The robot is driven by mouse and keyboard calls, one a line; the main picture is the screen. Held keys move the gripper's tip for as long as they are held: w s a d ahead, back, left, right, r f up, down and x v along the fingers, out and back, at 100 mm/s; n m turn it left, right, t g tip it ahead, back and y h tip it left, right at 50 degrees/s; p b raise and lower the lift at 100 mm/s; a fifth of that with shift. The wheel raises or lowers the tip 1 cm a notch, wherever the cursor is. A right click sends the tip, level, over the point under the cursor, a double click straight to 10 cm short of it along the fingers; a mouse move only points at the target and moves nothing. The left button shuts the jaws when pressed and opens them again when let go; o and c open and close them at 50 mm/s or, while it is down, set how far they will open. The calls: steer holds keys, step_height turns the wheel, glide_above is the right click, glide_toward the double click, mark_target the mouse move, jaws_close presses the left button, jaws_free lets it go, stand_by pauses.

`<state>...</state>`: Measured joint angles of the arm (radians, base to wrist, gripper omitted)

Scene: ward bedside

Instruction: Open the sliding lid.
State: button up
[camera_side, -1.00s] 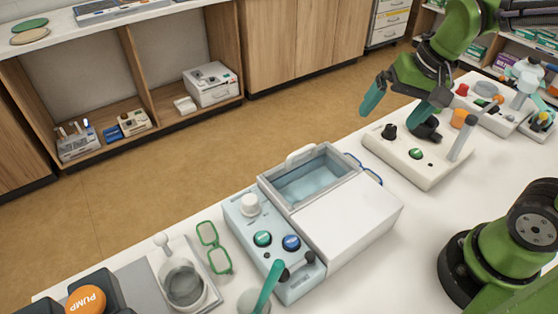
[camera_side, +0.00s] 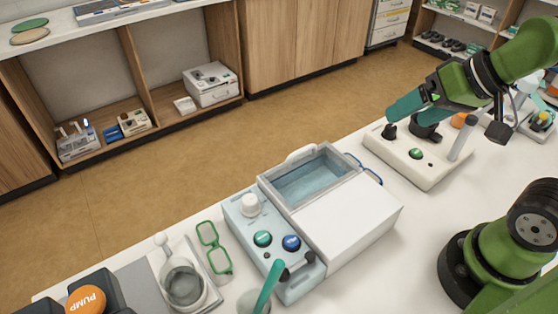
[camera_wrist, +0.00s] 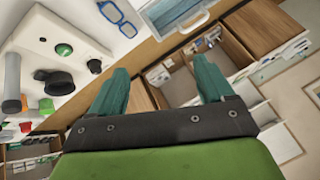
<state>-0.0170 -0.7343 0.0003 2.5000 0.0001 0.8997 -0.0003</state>
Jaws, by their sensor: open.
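A grey-and-white box (camera_side: 345,222) stands mid-table in the side view. Its far part shows a rectangular blue recess (camera_side: 318,183), and a smooth white panel covers its near part. I cannot tell whether the recess is open or under a clear cover. A pale arched handle (camera_side: 301,153) is at the far edge. A corner of the box shows at the top of the wrist view (camera_wrist: 172,12). My gripper (camera_side: 400,108) is to the right of the box, above a white device, apart from the box. Its teal fingers are spread and empty in the wrist view (camera_wrist: 160,85).
The white device (camera_side: 395,160) has a green button, black knobs and a grey post under my gripper. Blue glasses (camera_wrist: 118,17) lie between device and box. A light-blue control unit (camera_side: 268,240) adjoins the box's left. Green glasses (camera_side: 214,247) lie further left.

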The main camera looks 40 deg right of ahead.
mark_target(302, 149)
steer(key=w+a+n, duration=0.1)
steer(key=w+a+n+g, duration=0.1)
steer(key=w+a+n, duration=0.1)
steer(key=w+a+n+g, duration=0.1)
steer(key=w+a, duration=0.1)
steer(key=shift+r+n, duration=0.3)
steer(key=shift+n, duration=0.1)
steer(key=c, duration=0.7)
steer(key=w+a+n, duration=0.1)
steer(key=n, duration=0.1)
steer(key=w+a+n+g, duration=0.1)
steer(key=n, duration=0.1)
steer(key=w+a+r+n, duration=0.1)
steer(key=a+n, duration=0.1)
steer(key=shift+w+n+g+h, duration=0.3)
steer(key=shift+w+n+h, duration=0.1)
steer(key=w+a+r+n+g+h, duration=0.1)
steer(key=w+a+r+n, duration=0.15)
steer(key=n, duration=0.75)
steer(key=w+f, duration=0.1)
steer(key=f, duration=0.4)
steer(key=w+f, duration=0.1)
steer(key=f, duration=0.4)
steer(key=w+f, duration=0.1)
steer(key=f, duration=0.5)
steer(key=shift+w+f, duration=0.1)
steer(key=shift+w, duration=0.3)
jaws_close()
